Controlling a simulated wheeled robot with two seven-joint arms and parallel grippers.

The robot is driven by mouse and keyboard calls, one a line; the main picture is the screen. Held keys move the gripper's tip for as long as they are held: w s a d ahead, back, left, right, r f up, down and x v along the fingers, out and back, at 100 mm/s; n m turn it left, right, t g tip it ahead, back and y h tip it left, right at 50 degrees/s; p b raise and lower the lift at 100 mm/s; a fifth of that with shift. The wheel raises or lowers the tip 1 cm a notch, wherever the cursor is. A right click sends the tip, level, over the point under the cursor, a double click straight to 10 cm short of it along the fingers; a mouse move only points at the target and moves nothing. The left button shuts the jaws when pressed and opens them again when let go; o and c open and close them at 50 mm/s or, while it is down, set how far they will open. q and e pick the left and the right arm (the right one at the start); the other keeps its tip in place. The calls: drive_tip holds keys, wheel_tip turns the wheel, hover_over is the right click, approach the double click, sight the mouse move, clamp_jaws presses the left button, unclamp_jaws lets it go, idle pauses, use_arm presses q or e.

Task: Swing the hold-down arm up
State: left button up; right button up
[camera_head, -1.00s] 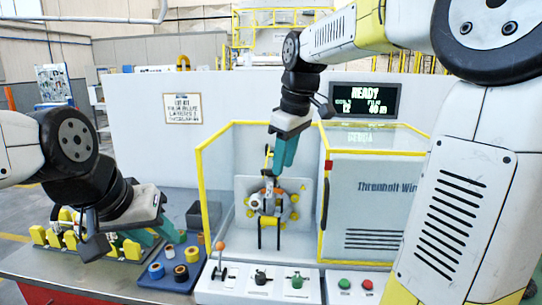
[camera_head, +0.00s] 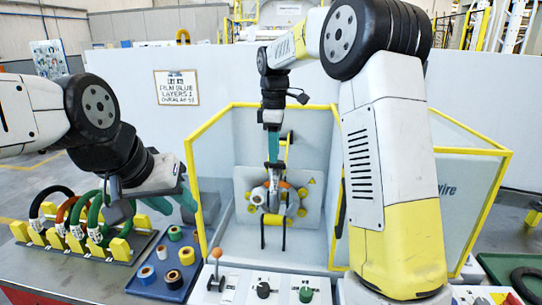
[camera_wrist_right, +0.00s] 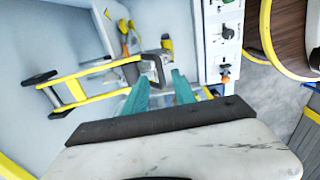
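The hold-down arm (camera_head: 288,147) appears to be the slim yellow arm standing up in front of the back plate. In the right wrist view it looks like a yellow fork (camera_wrist_right: 90,75) with black cross bars, reaching left. My right gripper (camera_head: 273,158) points down beside it. In its wrist view the teal fingers (camera_wrist_right: 160,92) are apart with a gap between them, and a grey block (camera_wrist_right: 157,64) lies beyond the tips. I cannot tell whether a finger touches the arm. My left gripper (camera_head: 168,205) is at the left with its fingers apart, seemingly empty.
Yellow-edged guards flank the winding bay; my right arm hides part of the right side. A control panel (camera_head: 232,290) with an orange-ball lever (camera_head: 216,254) stands in front. A blue tray (camera_head: 150,292) of tape rolls and a rack of coils (camera_head: 75,232) are at the left.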

drive_tip(key=shift+f, duration=0.95)
clamp_jaws()
idle(0.7)
